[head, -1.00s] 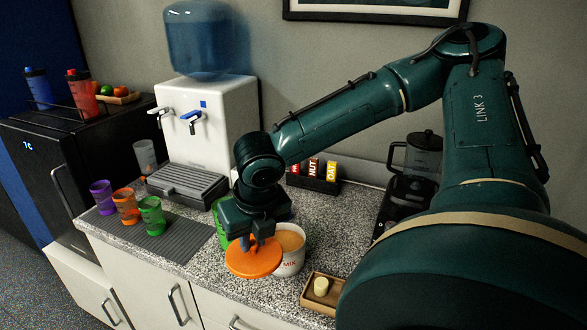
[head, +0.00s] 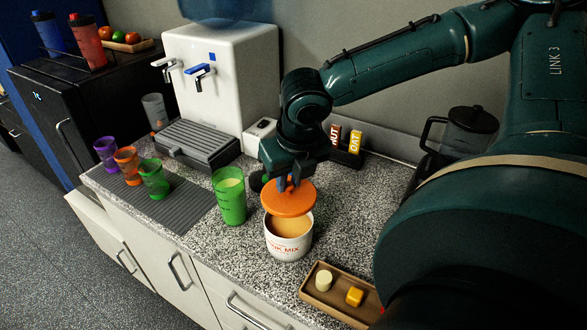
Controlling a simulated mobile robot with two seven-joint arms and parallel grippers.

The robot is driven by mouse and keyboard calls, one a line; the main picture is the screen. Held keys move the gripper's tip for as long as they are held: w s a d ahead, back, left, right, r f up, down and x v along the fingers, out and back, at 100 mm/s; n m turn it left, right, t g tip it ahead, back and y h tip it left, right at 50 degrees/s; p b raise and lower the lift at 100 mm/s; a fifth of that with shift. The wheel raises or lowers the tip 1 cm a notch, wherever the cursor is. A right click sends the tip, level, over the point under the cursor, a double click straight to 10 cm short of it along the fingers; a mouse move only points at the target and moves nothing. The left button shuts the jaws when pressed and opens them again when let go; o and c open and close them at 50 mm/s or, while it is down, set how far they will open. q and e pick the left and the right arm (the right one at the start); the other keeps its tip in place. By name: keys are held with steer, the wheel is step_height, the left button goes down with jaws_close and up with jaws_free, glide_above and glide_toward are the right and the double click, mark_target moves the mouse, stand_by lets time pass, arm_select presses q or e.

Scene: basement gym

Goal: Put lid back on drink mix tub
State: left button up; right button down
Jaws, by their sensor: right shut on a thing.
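The drink mix tub (head: 288,247) is white with red lettering and stands upright on the speckled counter. Its top is open and tan powder (head: 290,224) shows inside. My right gripper (head: 288,185) is shut on the orange lid (head: 289,198). It holds the lid above the tub's rear rim, slightly tilted, with powder showing in front of and below it. Whether the lid's back edge touches the rim cannot be told. My left gripper is not in view.
A green cup (head: 230,200) stands just left of the tub. A wooden tray (head: 337,297) with two small blocks lies at front right. Purple, orange and green cups (head: 153,180) stand on a grey mat (head: 178,212).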

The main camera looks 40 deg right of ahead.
mark_target(290, 195)
steer(key=shift+f+b, duration=0.45)
steer(key=shift+f, duration=0.1)
step_height(290, 195, down, 3)
steer(key=b, duration=0.3)
steer(key=shift+r, duration=0.15)
steer(key=shift+f+b, duration=0.35)
steer(key=shift+b, duration=0.3)
steer(key=shift+f, duration=0.75)
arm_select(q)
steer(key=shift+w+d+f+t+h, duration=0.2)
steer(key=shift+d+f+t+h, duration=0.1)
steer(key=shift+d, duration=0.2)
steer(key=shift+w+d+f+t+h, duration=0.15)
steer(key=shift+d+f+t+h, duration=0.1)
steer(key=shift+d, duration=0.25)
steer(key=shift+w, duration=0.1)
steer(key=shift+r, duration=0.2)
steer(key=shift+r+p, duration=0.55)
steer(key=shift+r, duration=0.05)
